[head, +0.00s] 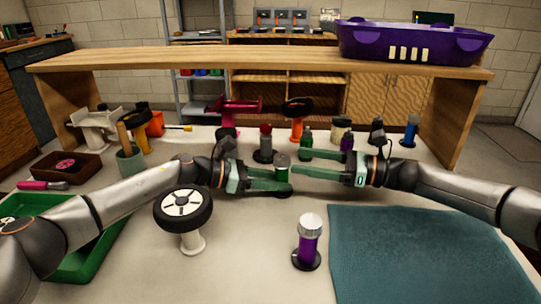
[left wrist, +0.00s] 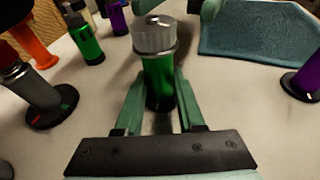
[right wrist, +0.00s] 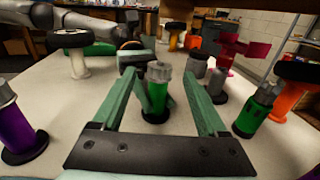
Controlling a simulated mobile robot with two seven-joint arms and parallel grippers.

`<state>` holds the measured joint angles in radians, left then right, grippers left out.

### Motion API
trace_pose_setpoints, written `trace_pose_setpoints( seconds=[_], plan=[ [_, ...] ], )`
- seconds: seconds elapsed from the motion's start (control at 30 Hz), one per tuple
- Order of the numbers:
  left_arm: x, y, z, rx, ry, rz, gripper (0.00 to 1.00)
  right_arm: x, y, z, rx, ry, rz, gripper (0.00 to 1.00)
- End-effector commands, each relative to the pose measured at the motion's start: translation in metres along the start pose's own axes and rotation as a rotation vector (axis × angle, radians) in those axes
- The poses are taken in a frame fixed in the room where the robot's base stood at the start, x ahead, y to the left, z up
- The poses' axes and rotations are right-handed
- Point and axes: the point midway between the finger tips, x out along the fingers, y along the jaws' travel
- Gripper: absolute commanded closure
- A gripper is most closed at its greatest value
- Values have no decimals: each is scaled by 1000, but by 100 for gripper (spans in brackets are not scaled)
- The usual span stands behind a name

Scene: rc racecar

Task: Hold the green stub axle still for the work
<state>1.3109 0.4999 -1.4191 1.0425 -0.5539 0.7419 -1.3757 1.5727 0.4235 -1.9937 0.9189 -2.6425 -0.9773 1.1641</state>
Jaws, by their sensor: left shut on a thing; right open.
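The green stub axle (head: 283,174) stands upright on a dark round base, with a ridged silver cap on top. My left gripper (head: 282,182) is shut on its body; the left wrist view shows the green body (left wrist: 158,78) between the two fingers (left wrist: 157,95). My right gripper (head: 300,164) is open, just to the right of the axle. In the right wrist view the axle (right wrist: 158,92) shows ahead, between the spread fingers (right wrist: 161,78), which do not hold it. A second green cylinder (head: 307,142) stands behind my right gripper.
A purple, silver-topped cylinder (head: 308,247) stands in front, beside a teal mat (head: 430,255). A wheel (head: 183,207) sits on a white stand. A green tray (head: 85,258) is at left. Grey (head: 265,150) and orange (head: 297,128) stands are behind. A purple car body (head: 415,43) rests on the raised shelf.

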Motion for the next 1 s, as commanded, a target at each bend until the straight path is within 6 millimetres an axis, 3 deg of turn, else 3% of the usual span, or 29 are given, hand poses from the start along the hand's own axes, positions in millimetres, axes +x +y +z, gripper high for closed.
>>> trace_pose_setpoints(
  seconds=[0.2, 0.4, 0.87, 1.0],
  plan=[
    [0, 0, 0, 0, 0, 0, 100, 48, 0, 0, -1, -1, 0, 24],
    [0, 0, 0, 0, 0, 0, 100, 74, 0, -1, 0, -1, -2, 24],
    [0, 0, 0, 0, 0, 0, 100, 84, -1, 0, 0, -1, -3, 24],
    [0, 0, 0, 0, 0, 0, 100, 84, -1, 0, 0, -1, -3, 40]
  ],
)
